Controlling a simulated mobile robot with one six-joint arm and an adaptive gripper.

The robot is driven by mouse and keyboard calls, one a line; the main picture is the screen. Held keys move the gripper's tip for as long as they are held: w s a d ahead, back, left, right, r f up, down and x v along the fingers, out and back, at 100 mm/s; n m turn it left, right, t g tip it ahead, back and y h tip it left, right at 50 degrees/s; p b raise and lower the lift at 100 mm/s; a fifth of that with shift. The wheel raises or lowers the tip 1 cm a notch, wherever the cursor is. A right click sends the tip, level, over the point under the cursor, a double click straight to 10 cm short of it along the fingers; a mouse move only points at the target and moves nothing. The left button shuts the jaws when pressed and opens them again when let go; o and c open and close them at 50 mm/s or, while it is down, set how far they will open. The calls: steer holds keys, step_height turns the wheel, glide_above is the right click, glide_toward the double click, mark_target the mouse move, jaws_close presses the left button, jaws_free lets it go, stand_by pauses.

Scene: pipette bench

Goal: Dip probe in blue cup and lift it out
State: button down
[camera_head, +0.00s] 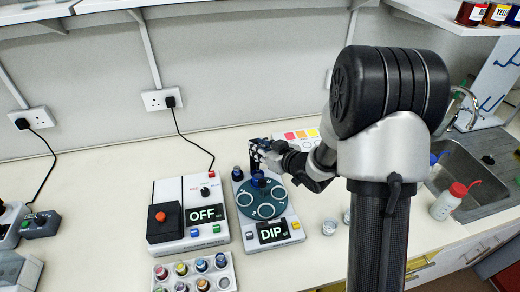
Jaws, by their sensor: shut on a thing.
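A white device with a teal round plate (268,211) stands on the bench, and its display (271,233) reads DIP. A dark blue cup-like piece (259,181) sits at the back of the plate, directly below my gripper. My gripper (257,157) reaches in from the right and is shut on a thin, mostly hidden thing that appears to be the probe. I cannot tell whether its tip is inside the blue piece or above it. Another small dark blue piece (237,173) stands at the device's back left corner.
Left of the device stands a box (208,190) with a red button and an OFF display. A white rack (231,281) of several coloured pots is in front. A small clear cup (329,228) stands right of the device. A red-capped bottle (448,202) stands by the sink (468,172).

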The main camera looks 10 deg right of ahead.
steer(key=shift+w+r, duration=0.1)
steer(key=shift+r, duration=0.15)
steer(key=c, duration=1.8)
jaws_free()
steer(key=o, duration=0.3)
steer(key=shift+f, duration=0.1)
steer(key=v, duration=1.2)
